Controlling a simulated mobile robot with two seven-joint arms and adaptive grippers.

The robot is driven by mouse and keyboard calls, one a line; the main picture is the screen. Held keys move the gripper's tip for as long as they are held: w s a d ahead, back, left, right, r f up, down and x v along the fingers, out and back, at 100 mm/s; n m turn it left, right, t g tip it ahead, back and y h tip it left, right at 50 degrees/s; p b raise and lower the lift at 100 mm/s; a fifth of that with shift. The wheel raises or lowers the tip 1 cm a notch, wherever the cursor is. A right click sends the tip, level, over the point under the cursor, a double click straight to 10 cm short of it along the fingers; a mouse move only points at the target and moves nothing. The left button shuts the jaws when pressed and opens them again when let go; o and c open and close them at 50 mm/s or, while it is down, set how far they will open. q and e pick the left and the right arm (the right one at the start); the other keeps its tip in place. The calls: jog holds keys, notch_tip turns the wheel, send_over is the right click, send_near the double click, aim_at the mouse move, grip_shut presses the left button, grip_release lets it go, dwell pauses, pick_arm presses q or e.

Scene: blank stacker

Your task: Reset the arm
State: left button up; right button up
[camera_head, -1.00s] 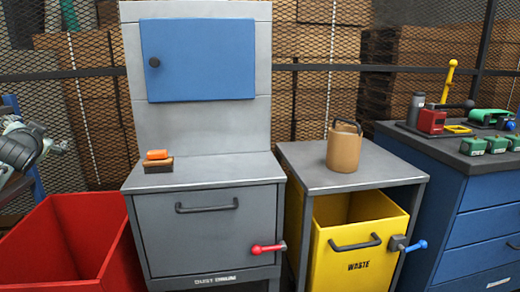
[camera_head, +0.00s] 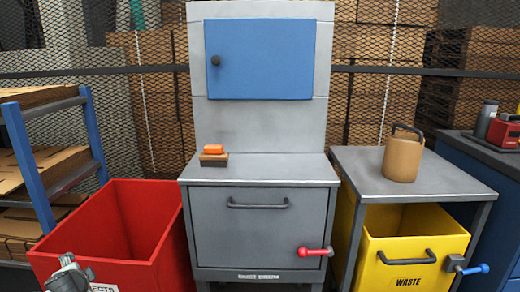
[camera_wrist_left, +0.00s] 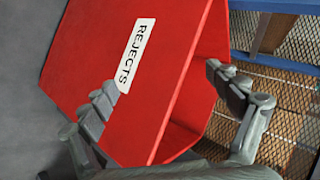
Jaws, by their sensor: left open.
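My left gripper (camera_wrist_left: 160,85) is open and empty in the left wrist view, its two grey fingers spread in front of the red rejects bin (camera_wrist_left: 190,50). Part of my left arm's grey end (camera_head: 68,275) shows at the lower left of the head view, in front of the same red bin (camera_head: 165,265). I cannot tell how far the fingers are from the bin wall. My right gripper is in neither view.
A grey cabinet (camera_head: 260,258) with a blue door (camera_head: 262,60) and an orange-topped block (camera_head: 213,150) stands centrally. Right are a yellow waste bin (camera_head: 410,247), a tan canister (camera_head: 402,158) and a blue bench (camera_head: 490,180). A blue-framed shelf (camera_head: 32,180) stands left.

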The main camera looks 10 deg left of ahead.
pick_arm(q)
jog(key=s+f+m+g, duration=0.1)
jog(key=s+f+g, duration=0.1)
jog(key=s+f, duration=0.8)
jog(key=s+d+f+n+h, duration=0.1)
jog(key=s+d+f+h, duration=0.1)
jog(key=d, duration=0.8)
jog(key=s+d+f+n+g+h, duration=0.1)
jog(key=s+d+f+n+h, duration=0.1)
jog(key=d+f, duration=0.5)
jog(key=s+d+f+n+g+h, duration=0.1)
jog(key=s+d+f, duration=0.3)
jog(key=d, duration=1)
jog(key=shift+s+f+n+h, duration=0.3)
jog(key=shift+n+h, duration=0.4)
jog(key=shift+h, duration=0.2)
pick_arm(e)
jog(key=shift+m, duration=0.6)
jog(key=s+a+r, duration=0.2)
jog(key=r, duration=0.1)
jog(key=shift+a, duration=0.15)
pick_arm(q)
jog(key=shift+d, duration=0.1)
